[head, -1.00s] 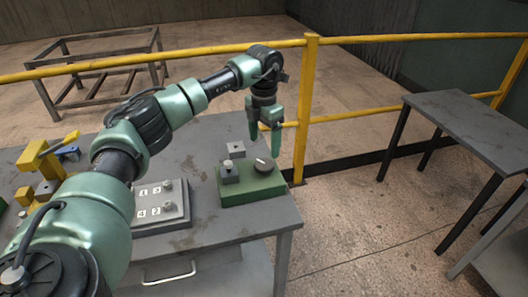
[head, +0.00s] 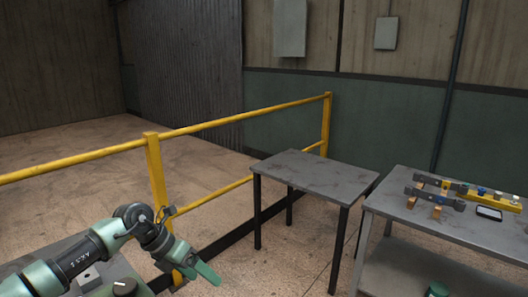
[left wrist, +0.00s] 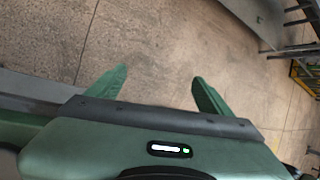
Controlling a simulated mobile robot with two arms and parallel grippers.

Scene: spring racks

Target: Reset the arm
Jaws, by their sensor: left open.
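My left gripper (head: 200,275), with green fingers, is at the lower left of the head view, beyond the right edge of the workbench and pointing down to the right. In the left wrist view my left gripper (left wrist: 160,76) has its two fingers spread apart with nothing between them; only floor shows behind. No object is held. My right gripper is not seen.
A yellow railing (head: 158,180) runs behind. A bare grey table (head: 312,173) stands in the middle.

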